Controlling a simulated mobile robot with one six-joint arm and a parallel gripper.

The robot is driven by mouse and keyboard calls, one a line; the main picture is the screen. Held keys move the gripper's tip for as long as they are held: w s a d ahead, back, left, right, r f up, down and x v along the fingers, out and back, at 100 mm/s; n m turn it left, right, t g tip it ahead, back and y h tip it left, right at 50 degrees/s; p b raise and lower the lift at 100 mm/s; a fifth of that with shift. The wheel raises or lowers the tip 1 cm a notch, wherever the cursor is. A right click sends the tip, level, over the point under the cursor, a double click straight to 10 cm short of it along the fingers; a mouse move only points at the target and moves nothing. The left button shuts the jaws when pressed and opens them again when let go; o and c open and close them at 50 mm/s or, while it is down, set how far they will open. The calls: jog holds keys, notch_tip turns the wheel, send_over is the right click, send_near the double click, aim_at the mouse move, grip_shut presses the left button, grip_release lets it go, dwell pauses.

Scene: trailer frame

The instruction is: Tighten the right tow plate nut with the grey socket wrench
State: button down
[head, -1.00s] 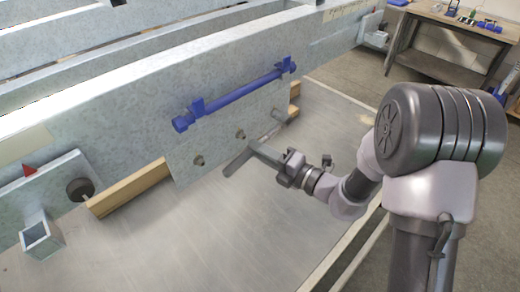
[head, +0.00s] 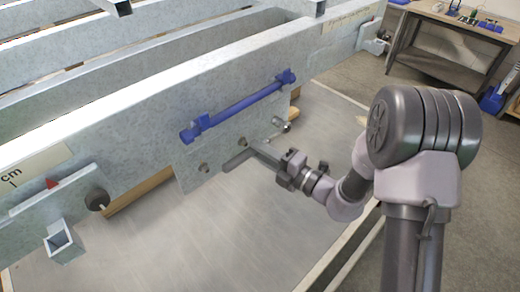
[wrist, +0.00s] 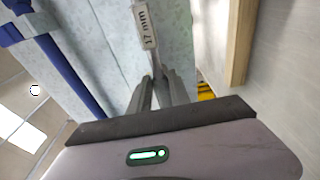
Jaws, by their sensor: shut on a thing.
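The grey tow plate (head: 225,165) is on the side of the trailer beam. A left nut (head: 204,167) and a middle nut (head: 242,142) show on it. The right nut (head: 276,121) is small and partly covered near the plate's right end. I cannot tell whether the socket is seated. In the wrist view, my gripper's fingers (wrist: 158,88) close on the wrench (wrist: 147,25), marked 17 mm; its socket end is out of frame.
A blue bar clamp (head: 235,106) lies along the beam just above the plate. A wooden board (head: 140,190) shows behind the plate's left side. A bracket with a dark knob (head: 97,200) is at the left. A workbench (head: 450,38) stands far back right. Floor in front is clear.

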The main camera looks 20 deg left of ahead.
jog(key=shift+r+m+p, duration=0.5)
jog(key=shift+r+p, duration=0.05)
jog(key=shift+p, duration=0.05)
jog(key=r+m+p, duration=0.1)
jog(key=p, duration=0.2)
jog(key=shift+w+d+r+m, duration=0.1)
jog(key=shift+w+r+m, duration=0.05)
jog(key=shift+r+m, duration=0.25)
